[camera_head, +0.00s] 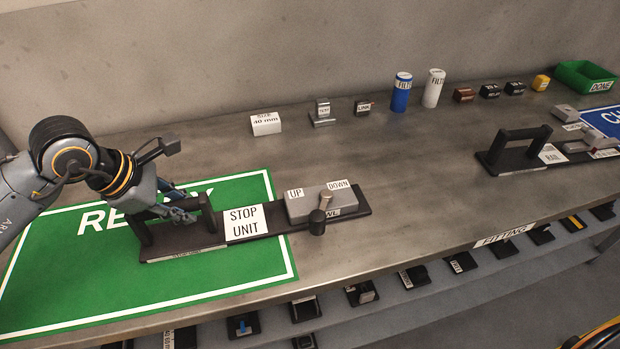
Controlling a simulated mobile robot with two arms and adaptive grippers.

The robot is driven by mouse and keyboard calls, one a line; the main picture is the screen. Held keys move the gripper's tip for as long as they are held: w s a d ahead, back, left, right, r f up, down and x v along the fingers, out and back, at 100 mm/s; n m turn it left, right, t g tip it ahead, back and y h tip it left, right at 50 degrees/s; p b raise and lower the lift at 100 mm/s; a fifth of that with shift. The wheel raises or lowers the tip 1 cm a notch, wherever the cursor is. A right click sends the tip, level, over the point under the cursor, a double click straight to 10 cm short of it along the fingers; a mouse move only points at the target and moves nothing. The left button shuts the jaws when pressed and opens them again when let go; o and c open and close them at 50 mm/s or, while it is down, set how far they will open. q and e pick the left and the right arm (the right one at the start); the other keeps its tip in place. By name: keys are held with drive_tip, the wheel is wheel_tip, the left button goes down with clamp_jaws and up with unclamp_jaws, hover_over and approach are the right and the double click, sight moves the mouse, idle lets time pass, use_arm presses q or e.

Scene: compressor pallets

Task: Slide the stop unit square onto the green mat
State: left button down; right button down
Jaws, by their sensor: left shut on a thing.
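The stop unit (272,217) is a long dark base with a black handle at its left end, a white STOP UNIT label and a grey block marked UP and DOWN with a small lever. Its left part lies on the green mat (110,290). Its right part, with most of the grey block, extends past the mat's right edge onto bare table. Its long side looks roughly parallel to the mat's front edge. My left gripper (177,208) is shut on the stop unit's handle; its fingertips are partly hidden. My right gripper is not in view.
A white size block (266,124), small parts, a blue cylinder (401,92) and a white cylinder (433,88) stand along the back. Another handled unit (515,150) and a green bin (585,77) are at right. A lower shelf of parts runs below the table's front edge.

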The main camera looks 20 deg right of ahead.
use_arm(q)
drive_tip(key=c, duration=1.6)
unclamp_jaws()
drive_tip(key=shift+s+a+f, duration=0.1)
drive_tip(key=shift+f, duration=0.2)
drive_tip(key=o, duration=0.4)
drive_tip(key=shift+o, duration=0.6)
drive_tip(key=shift+r, duration=0.1)
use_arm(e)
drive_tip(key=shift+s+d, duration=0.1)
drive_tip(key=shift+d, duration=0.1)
use_arm(q)
drive_tip(key=shift+r, duration=0.1)
drive_tip(key=shift+r, duration=0.15)
drive_tip(key=v, duration=0.7)
drive_tip(key=shift+a+r, duration=0.2)
drive_tip(key=shift+r, duration=0.05)
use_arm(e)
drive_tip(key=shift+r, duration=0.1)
